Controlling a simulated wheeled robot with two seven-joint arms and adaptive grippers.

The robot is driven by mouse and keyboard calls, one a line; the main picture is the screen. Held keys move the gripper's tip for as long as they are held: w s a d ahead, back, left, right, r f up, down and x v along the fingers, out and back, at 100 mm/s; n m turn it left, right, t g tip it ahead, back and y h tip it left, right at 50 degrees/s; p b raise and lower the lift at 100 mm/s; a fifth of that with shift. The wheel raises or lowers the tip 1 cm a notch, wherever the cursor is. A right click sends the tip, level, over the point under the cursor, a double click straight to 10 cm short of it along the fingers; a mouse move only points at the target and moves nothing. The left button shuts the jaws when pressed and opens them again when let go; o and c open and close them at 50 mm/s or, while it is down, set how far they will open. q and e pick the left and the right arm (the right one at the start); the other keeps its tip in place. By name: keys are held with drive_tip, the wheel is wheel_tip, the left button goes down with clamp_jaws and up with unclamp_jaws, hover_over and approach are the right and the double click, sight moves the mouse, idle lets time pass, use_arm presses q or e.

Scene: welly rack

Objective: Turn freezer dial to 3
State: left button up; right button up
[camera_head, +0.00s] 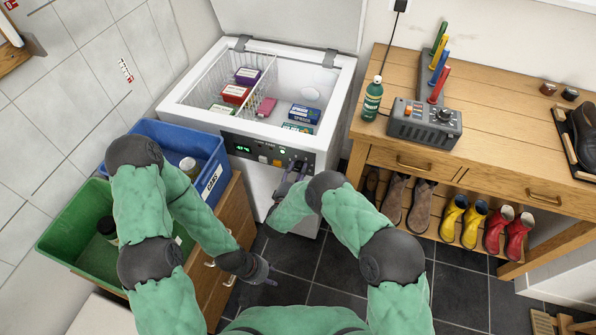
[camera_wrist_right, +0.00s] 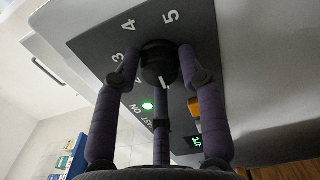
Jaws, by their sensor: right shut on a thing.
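The white chest freezer (camera_head: 336,105) stands open at the back, with a dark control panel (camera_head: 240,146) on its front. My right gripper (camera_head: 293,176) is at the right part of this panel and mostly covers the dial there. In the right wrist view the black dial (camera_wrist_right: 158,58) sits between the purple fingers of my right gripper (camera_wrist_right: 159,75), which is shut on it. Numerals 3, 4 and 5 show around the dial. A short white mark shows low on it; I cannot tell surely which number it points to. My left gripper (camera_head: 262,272) hangs low over the floor, away from the freezer; its opening is unclear.
Blue (camera_head: 150,128) and green (camera_head: 50,240) bins stand left of the freezer on a wooden cabinet (camera_head: 228,225). A wooden bench (camera_head: 490,130) with a grey device (camera_head: 425,122) and a green bottle (camera_head: 372,100) is at right, boots below. A green light (camera_wrist_right: 148,106) glows beside the dial.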

sight(299, 144)
drive_tip(key=shift+w+a+r, duration=0.25)
drive_tip(key=shift+w+r, duration=0.05)
drive_tip(key=shift+r, duration=0.05)
drive_tip(key=o, duration=1)
drive_tip(key=shift+c, duration=0.2)
drive_tip(key=shift+o, duration=0.9)
drive_tip(key=shift+a+f, duration=0.1)
drive_tip(key=shift+f, duration=0.2)
drive_tip(key=shift+s, duration=0.1)
wheel_tip(299, 144, up, 10)
drive_tip(key=shift+r, duration=0.1)
drive_tip(key=shift+a, duration=0.2)
drive_tip(key=shift+d, duration=0.2)
